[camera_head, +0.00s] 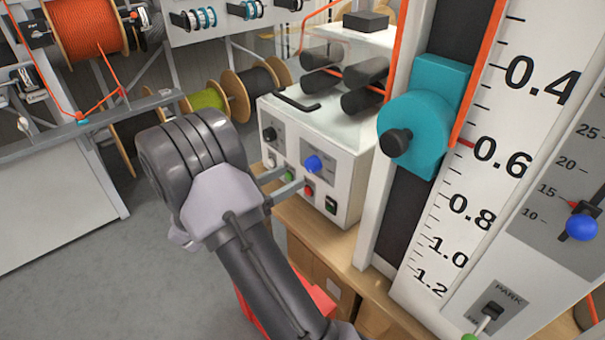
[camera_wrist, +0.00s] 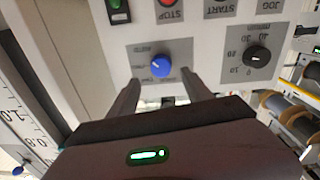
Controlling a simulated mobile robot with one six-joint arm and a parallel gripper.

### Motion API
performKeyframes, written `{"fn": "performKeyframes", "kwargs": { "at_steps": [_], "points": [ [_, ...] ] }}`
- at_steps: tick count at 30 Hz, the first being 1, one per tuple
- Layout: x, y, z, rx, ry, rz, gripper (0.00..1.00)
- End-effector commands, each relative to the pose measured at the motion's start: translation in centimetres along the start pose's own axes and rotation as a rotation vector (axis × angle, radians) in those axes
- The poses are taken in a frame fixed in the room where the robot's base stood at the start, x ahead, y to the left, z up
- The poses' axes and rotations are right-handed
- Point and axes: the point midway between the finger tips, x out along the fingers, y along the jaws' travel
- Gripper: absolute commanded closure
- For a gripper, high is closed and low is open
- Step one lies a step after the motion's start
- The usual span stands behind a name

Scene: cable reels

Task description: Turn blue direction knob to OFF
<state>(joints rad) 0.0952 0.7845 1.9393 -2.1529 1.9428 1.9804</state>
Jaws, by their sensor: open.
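The blue direction knob (camera_head: 313,163) sits on a grey label plate on the front of a white control box (camera_head: 345,178). In the wrist view the blue knob (camera_wrist: 160,66) appears upside down, with a white pointer mark and small labels around it that are too blurred to read. My gripper (camera_head: 284,181) is in front of the panel, its fingers parted. In the wrist view my gripper (camera_wrist: 168,82) has one finger on each side below the knob, apart from it as far as I can tell. Nothing is between the fingers.
Red stop (camera_head: 308,190) and green start (camera_head: 289,174) buttons and a green switch (camera_head: 331,205) are below. A teal slider (camera_head: 420,120) on a scale stands right. Cable reels (camera_head: 250,95) are behind.

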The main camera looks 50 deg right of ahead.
Motion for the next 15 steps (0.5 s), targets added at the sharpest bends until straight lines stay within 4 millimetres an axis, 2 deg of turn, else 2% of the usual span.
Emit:
{"fn": "performKeyframes", "kwargs": {
  "at_steps": [3, 6, 10, 15],
  "points": [
    [2.7, 0.1, 0.2, 0.001, -0.001, 0.003, 0.42],
    [4.3, 0.0, 0.1, 0.001, -0.001, 0.003, 0.42],
    [5.6, 0.0, 0.1, 0.0, 0.0, 0.001, 0.42],
    [5.9, 0.0, 0.0, 0.0, 0.0, 0.0, 0.42]
  ]
}}
